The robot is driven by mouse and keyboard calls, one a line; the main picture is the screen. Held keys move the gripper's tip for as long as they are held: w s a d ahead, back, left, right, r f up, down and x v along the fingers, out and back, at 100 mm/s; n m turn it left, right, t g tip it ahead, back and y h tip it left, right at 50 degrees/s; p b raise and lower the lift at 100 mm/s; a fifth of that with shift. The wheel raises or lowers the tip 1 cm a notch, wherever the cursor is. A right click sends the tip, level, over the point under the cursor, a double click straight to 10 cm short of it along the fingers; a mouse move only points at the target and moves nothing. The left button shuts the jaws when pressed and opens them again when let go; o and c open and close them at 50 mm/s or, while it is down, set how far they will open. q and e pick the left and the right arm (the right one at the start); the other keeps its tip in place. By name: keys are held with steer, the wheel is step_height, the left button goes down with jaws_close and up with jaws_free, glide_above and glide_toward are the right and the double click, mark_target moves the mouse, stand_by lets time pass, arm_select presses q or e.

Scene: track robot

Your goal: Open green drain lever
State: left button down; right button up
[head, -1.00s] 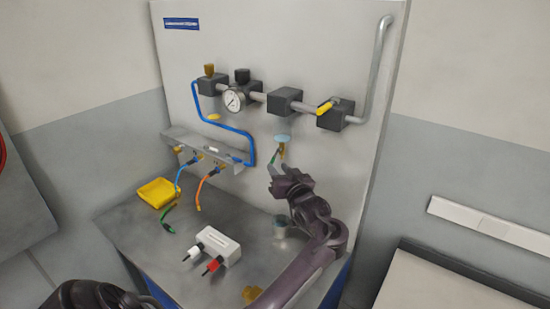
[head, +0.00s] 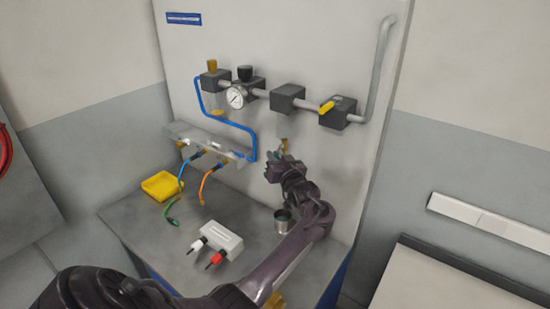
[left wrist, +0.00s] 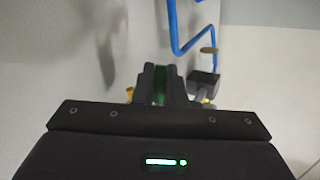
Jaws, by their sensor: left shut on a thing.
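The green drain lever (left wrist: 160,86) shows in the left wrist view as a green strip between the two dark fingers of my left gripper (left wrist: 159,84), which is shut on it. In the head view my left gripper (head: 274,168) is at the panel, just below the brass drain fitting (head: 284,145) under the dark pipe blocks. There the gripper mostly hides the lever, so its angle cannot be told. My right gripper is not in view.
A metal cup (head: 283,219) stands on the bench below my left wrist. A white box (head: 222,240) with plugs, a yellow tray (head: 160,185) and loose hoses lie to the left. A yellow-handled valve (head: 328,107) and a gauge (head: 237,97) are above on the panel.

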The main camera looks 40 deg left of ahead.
arm_select(q)
steer(key=shift+d+n+g+h, duration=0.3)
steer(key=shift+d+n+h, duration=0.1)
steer(key=shift+h, duration=0.3)
steer(key=shift+d+f+n+h, duration=0.15)
steer(key=shift+n+h, duration=0.15)
steer(key=shift+h, duration=0.2)
steer(key=c, duration=1.5)
jaws_free()
steer(key=shift+d, duration=0.1)
